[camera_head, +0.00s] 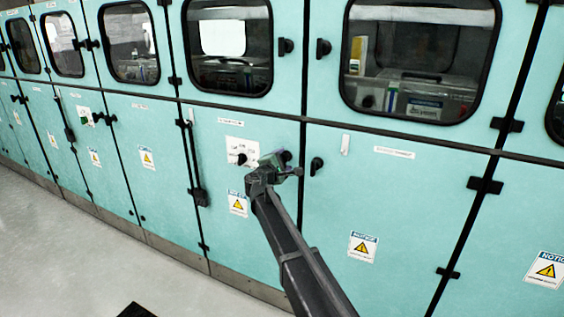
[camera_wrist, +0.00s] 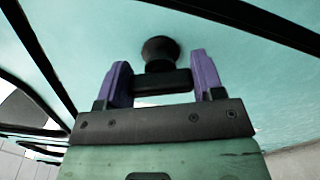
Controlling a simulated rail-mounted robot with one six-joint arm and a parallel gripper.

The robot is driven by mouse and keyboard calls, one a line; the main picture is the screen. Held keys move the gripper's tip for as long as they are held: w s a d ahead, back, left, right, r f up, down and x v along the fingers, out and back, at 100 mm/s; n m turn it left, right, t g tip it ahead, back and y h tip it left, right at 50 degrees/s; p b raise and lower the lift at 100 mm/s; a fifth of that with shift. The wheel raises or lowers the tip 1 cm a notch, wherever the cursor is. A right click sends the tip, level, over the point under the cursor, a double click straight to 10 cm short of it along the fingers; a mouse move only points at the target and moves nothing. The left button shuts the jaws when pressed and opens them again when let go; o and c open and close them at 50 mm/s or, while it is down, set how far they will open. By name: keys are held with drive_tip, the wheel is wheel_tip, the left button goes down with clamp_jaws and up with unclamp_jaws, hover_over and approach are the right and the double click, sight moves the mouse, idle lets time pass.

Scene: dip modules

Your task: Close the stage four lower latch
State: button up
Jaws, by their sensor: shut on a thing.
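A black latch (camera_wrist: 160,48) with a round knob and a dark crossbar is on the teal panel in the wrist view. My gripper (camera_wrist: 162,75) has its two purple fingers on either side of the crossbar, shut on it. In the head view my gripper (camera_head: 278,163) is at the upper right corner of a lower teal door (camera_head: 215,165), and the dark latch (camera_head: 287,156) there is partly hidden by it. The door appears flush with its neighbours. The label text is too small to read, so I cannot tell the stage number.
Another black latch (camera_head: 316,165) is just right of my gripper, on the neighbouring lower door (camera_head: 400,200). A dark knob (camera_head: 241,158) on a white plate is to its left. Windowed upper doors (camera_head: 420,55) run above.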

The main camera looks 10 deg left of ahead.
drive_tip(key=m, duration=0.4)
drive_tip(key=shift+m, duration=0.4)
idle(0.4)
drive_tip(key=o, duration=0.9)
drive_tip(key=shift+s, duration=0.1)
drive_tip(key=v, duration=1)
drive_tip(key=shift+s+a, duration=0.15)
drive_tip(key=shift+s, duration=0.1)
